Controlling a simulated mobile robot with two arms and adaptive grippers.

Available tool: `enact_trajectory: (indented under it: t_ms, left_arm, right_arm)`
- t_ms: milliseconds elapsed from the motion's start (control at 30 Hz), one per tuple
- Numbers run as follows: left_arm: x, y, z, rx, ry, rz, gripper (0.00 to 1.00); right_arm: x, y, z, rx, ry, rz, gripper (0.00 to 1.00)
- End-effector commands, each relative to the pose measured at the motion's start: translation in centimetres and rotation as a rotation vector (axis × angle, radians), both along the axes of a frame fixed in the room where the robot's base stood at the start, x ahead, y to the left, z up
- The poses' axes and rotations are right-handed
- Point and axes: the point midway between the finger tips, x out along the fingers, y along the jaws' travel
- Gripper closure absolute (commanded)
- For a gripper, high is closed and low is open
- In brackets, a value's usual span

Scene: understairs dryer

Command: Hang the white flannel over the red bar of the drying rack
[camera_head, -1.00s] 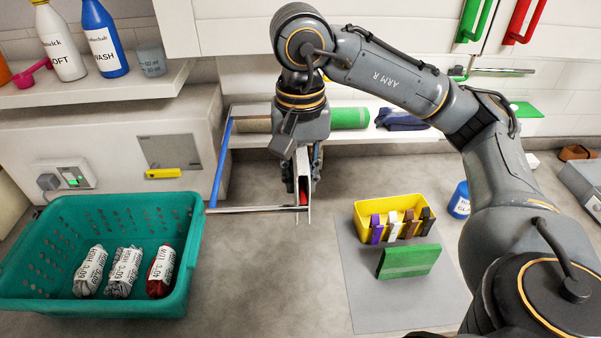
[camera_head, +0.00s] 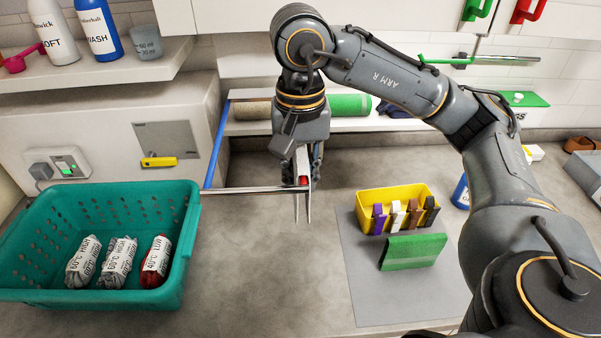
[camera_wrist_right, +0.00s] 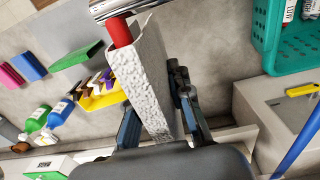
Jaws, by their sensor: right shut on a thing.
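The white flannel (camera_head: 297,207) is folded into a narrow inverted V, with its two ends hanging below the chrome rail of the drying rack (camera_head: 245,190). The rack's red bar (camera_head: 303,181) shows as a small red patch between the folds. In the right wrist view the red bar (camera_wrist_right: 121,32) runs from the chrome rail into the fold of the flannel (camera_wrist_right: 145,75). My right gripper (camera_head: 302,175) is shut on the flannel from above, with its fingers (camera_wrist_right: 160,115) on either side of the cloth. Most of the red bar is hidden. My left gripper is out of view.
A teal basket (camera_head: 185,240) with several rolled cloths stands at left. The rack's blue bar (camera_head: 217,150) is to the left. Counter in front is clear.

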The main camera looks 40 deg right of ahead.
Motion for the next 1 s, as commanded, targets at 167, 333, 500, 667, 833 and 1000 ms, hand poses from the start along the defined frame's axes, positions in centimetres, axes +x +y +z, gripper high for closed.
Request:
enact_trajectory:
  t_ms: [167,333,500,667,833,1000]
  left_arm:
    - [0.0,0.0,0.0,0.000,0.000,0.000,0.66]
    - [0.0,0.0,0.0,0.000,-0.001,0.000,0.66]
    - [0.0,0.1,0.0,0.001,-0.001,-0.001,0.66]
    - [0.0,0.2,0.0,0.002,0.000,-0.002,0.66]
    - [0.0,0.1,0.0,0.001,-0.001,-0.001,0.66]
    - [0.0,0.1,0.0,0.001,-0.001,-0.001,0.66]
  right_arm:
    - [0.0,0.0,0.0,0.000,0.000,0.000,0.70]
    - [0.0,0.0,0.0,0.000,0.000,0.000,0.54]
    - [0.0,0.0,0.0,0.000,0.000,0.000,0.54]
    - [0.1,0.0,0.5,0.000,-0.002,0.000,0.54]
    - [0.1,0.0,2.4,-0.001,-0.005,-0.001,0.54]
    - [0.1,0.0,5.0,0.000,-0.006,-0.001,0.54]
